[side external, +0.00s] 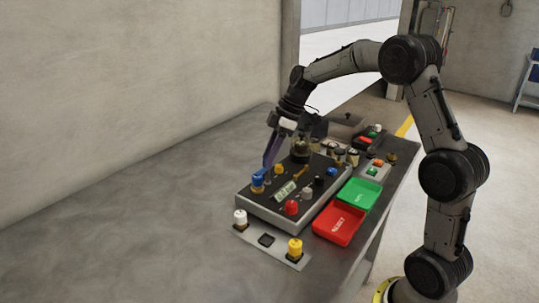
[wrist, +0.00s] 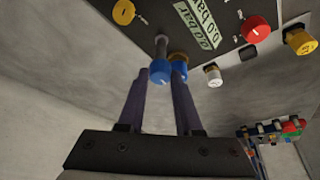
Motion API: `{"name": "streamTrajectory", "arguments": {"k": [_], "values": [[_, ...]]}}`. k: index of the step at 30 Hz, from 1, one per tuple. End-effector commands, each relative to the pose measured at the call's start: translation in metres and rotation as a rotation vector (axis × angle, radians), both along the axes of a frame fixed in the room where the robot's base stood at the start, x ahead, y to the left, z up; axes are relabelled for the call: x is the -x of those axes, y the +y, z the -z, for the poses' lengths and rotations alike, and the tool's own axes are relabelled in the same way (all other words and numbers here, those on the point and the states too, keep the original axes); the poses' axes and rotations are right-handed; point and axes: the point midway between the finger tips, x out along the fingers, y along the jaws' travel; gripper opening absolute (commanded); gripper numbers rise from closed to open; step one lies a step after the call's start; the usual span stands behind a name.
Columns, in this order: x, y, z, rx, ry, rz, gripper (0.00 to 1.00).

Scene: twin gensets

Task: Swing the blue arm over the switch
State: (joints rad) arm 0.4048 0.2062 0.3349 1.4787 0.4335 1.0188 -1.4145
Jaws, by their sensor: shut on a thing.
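The blue arm shows as a blue round end (wrist: 160,72) with a grey stem in the wrist view, between my fingertips. A second blue piece with a brass-yellow part is partly hidden behind the right finger in the wrist view. I cannot tell which part is the switch.
The panel box (side external: 272,212) carries a red knob (side external: 291,207), a yellow knob (side external: 278,169), and a pressure label (side external: 285,190). White (side external: 240,217) and yellow (side external: 294,247) knobs stand in front. Red (side external: 340,224) and green (side external: 359,194) trays lie to the right. The table's left is clear.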

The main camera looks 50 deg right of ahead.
Motion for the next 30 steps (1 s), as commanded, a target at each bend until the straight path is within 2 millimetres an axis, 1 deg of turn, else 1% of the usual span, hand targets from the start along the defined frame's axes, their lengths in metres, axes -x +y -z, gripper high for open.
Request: {"name": "streamTrajectory", "arguments": {"k": [10, 11, 15, 16, 25, 28, 30], "values": [[0.0, 0.0, -0.001, 0.002, -0.002, -0.003, 0.0], [0.0, 0.0, -0.001, 0.002, -0.002, -0.003, 0.37], [0.0, 0.0, -0.001, 0.001, -0.001, -0.002, 0.62], [0.0, 0.0, 0.0, 0.001, -0.001, -0.002, 0.64], [0.0, -0.001, -0.001, 0.001, -0.001, -0.001, 0.64], [0.002, -0.003, -0.008, 0.001, -0.003, 0.0, 0.64], [0.004, -0.006, -0.017, 0.001, -0.004, 0.001, 0.64]]}}
